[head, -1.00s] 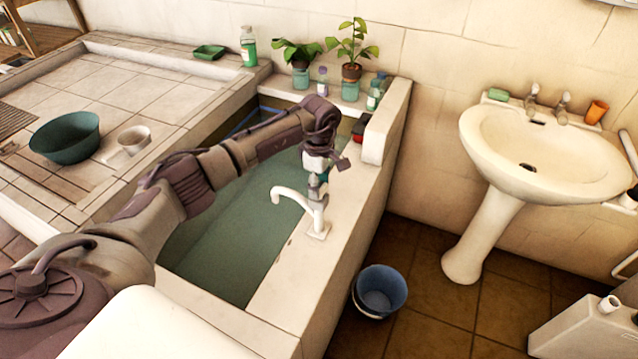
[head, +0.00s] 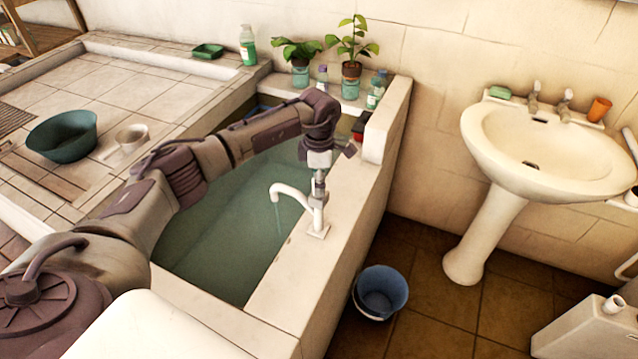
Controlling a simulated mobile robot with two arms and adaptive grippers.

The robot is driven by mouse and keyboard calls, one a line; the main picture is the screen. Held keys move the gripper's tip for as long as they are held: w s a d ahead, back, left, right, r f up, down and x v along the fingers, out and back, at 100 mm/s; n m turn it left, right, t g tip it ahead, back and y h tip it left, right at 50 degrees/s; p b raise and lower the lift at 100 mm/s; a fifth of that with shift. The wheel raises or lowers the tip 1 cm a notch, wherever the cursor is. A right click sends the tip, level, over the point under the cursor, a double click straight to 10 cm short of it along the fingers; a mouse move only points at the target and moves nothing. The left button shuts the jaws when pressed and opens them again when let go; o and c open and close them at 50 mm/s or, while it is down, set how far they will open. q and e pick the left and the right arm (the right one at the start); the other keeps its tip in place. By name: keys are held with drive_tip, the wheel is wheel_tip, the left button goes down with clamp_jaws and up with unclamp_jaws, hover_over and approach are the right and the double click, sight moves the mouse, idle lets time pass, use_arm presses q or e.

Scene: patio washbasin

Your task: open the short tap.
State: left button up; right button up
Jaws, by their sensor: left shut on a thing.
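The short tap (head: 317,222) is white and stands upright on the pale rim of the water-filled basin. Its curved spout (head: 287,189) points left over the basin. My left gripper (head: 319,190) reaches down from above onto the top of the tap and is shut on the tap's handle. The fingers hide most of the handle. My right gripper is not in view.
The basin (head: 265,325) has a raised wall at the right back. Potted plants (head: 351,48) and bottles (head: 374,98) stand at the back. A blue bucket (head: 381,291) is on the floor. A white washbasin (head: 545,180) stands at right.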

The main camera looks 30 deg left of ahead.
use_arm(q)
drive_tip(key=n, duration=0.3)
drive_tip(key=shift+b, duration=0.35)
drive_tip(key=n, duration=0.3)
drive_tip(key=shift+n, duration=0.3)
drive_tip(key=n, duration=0.5)
drive_tip(key=shift+n+b, duration=0.35)
drive_tip(key=shift+n, duration=0.05)
drive_tip(key=o, duration=1.2)
drive_tip(key=shift+c, duration=0.2)
drive_tip(key=shift+r, duration=0.1)
wheel_tip(320, 180, up, 12)
